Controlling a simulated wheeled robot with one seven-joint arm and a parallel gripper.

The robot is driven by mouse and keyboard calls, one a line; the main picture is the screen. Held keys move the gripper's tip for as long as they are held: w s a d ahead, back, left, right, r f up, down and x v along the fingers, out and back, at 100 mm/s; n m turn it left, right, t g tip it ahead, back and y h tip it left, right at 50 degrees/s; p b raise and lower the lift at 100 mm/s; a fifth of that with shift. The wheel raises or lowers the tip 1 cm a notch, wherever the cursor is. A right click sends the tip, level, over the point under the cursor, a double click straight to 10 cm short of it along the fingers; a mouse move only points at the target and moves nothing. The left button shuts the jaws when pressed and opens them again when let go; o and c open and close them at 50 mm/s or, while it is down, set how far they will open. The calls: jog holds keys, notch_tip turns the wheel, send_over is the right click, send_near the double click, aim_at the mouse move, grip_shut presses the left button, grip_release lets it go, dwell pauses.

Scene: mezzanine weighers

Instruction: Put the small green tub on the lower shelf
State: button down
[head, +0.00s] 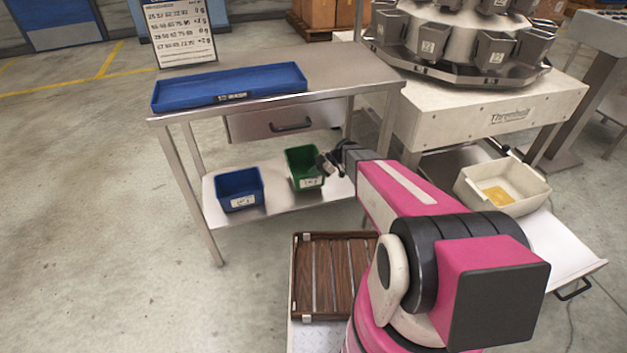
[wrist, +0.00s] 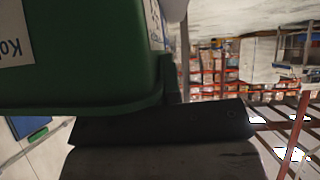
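The small green tub (head: 303,168) stands upright over the lower shelf (head: 276,200) of the steel table, with a white label on its front. It seems to rest on the shelf, though I cannot be sure its base touches. My gripper (head: 328,163) is at the tub's right wall, near the rim. In the wrist view the green tub (wrist: 85,60) fills the upper left, close against a dark part of my gripper (wrist: 160,125). The fingertips are partly hidden, so I cannot tell whether they are closed on the tub wall.
A blue tub (head: 239,189) stands left of the green one on the same shelf. Above are a drawer (head: 285,123) and the tabletop with a long blue tray (head: 230,90). A slatted wooden crate (head: 330,278) and a cream bin (head: 500,187) are nearby.

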jog(key=shift+f, duration=1.8)
jog(key=c, duration=1.3)
grip_release()
jog(key=shift+d, duration=0.1)
jog(key=v, duration=0.6)
jog(key=shift+s+d+r+m+t+h, duration=0.45)
jog(key=shift+s+d+r+m+h, duration=1.45)
jog(key=shift+s+r+m, duration=1.05)
jog(key=shift+s+d+r+m+t+h, duration=0.4)
jog(key=shift+s+d+r+m+h, duration=1.5)
jog(key=shift+s+m, duration=1.85)
jog(key=shift+s+d+r+m+t+h, duration=0.45)
jog(key=shift+s+d+r+m+h, duration=0.95)
jog(key=shift+s+d+r+m, duration=2)
